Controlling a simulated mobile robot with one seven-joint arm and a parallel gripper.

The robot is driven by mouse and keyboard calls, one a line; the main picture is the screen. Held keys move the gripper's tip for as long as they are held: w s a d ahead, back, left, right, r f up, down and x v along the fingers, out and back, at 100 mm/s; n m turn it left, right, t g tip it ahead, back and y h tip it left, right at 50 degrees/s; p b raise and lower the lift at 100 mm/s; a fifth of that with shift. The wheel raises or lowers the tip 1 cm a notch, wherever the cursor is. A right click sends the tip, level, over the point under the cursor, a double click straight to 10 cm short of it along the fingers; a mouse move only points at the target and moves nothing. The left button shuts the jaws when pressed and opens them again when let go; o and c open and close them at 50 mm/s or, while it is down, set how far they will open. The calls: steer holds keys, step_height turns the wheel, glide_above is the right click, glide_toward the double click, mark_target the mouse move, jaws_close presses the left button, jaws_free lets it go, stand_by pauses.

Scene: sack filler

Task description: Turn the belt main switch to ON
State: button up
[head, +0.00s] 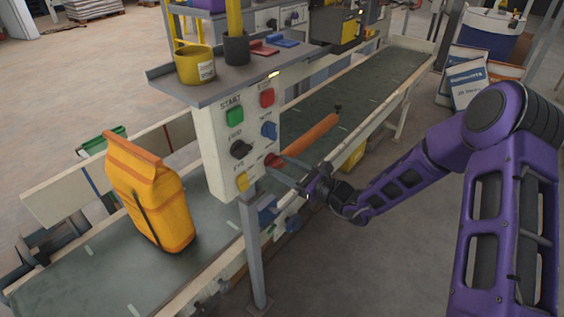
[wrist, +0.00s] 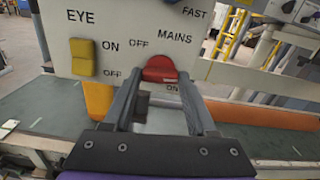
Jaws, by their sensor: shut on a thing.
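The belt main switch is a red knob (head: 272,159) low on the right of the white control panel (head: 208,148), labelled MAINS. In the wrist view the red knob (wrist: 160,68) sits between my two fingers, with OFF printed at its upper left and ON below it. My gripper (head: 282,166) reaches the panel from the right and is shut on the knob; it also shows in the wrist view (wrist: 160,84). The fingers hide the knob's sides, and I cannot tell which mark it points to.
A yellow EYE switch (wrist: 84,57) is left of my fingers; a black knob (head: 240,149) and blue knob (head: 268,129) are above. Green (head: 235,116) and red (head: 267,97) buttons top the panel. An orange sack (head: 150,195) stands on the belt (head: 95,270) behind.

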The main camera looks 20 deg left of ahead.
steer(key=shift+m, duration=0.6)
steer(key=o, duration=1.4)
steer(key=shift+c, duration=0.2)
steer(key=v, duration=1.7)
steer(key=shift+d+p, duration=0.2)
steer(key=shift+p, duration=0.15)
steer(key=shift+f, duration=0.1)
